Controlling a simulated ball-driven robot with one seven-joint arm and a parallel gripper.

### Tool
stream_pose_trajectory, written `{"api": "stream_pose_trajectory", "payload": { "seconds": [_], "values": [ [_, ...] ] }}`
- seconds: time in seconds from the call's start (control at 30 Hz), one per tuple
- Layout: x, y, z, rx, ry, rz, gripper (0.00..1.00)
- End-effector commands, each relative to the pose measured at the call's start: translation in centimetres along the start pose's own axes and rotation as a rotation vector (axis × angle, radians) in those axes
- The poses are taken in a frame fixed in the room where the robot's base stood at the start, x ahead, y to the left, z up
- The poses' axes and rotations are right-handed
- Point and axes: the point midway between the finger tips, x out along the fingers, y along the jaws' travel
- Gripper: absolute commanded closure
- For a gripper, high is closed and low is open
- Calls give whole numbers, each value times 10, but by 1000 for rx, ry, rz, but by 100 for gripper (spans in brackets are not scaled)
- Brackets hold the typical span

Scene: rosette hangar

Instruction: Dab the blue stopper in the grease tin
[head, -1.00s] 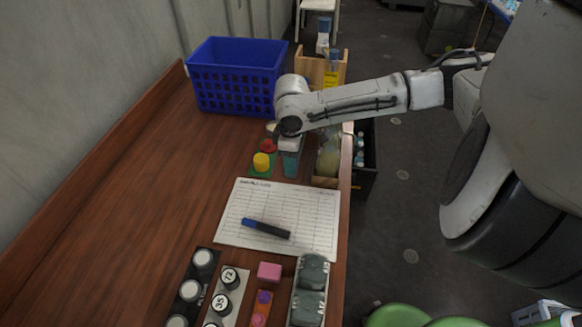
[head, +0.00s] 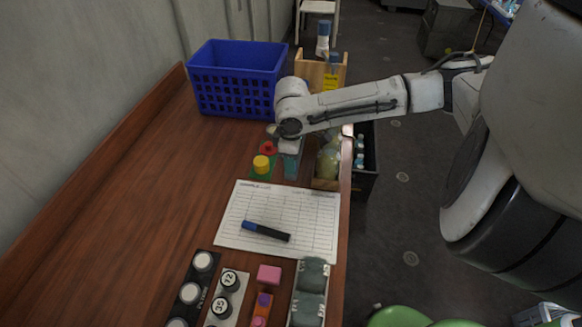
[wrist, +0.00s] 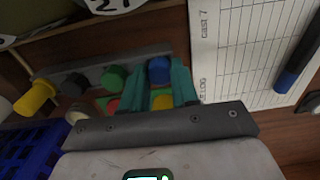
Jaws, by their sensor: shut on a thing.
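The blue stopper (wrist: 158,70) shows between the teal fingers of my gripper (wrist: 166,88) in the wrist view, and the fingers are shut on it. It lines up with the end of a row of green (wrist: 113,77), black (wrist: 72,87) and yellow (wrist: 36,98) stoppers along a grey rack (wrist: 140,54). I cannot tell whether it still sits in the rack. In the head view my gripper (head: 290,166) points down beside a green mat, and the blue stopper is hidden. I cannot pick out the grease tin with certainty.
A yellow piece (head: 262,164) and a red piece (head: 268,147) stand on the mat close by. A blue basket (head: 235,75) is at the back. A printed sheet (head: 280,215) with a marker (head: 266,231) lies in front. The left of the table is clear.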

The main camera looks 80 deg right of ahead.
Motion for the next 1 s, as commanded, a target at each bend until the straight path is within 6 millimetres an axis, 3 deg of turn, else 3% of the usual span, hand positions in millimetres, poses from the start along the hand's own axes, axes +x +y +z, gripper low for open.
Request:
{"api": "stream_pose_trajectory", "payload": {
  "seconds": [1.0],
  "values": [
    [-40, 0, 0, 1, 0, 0, 93]
  ]
}}
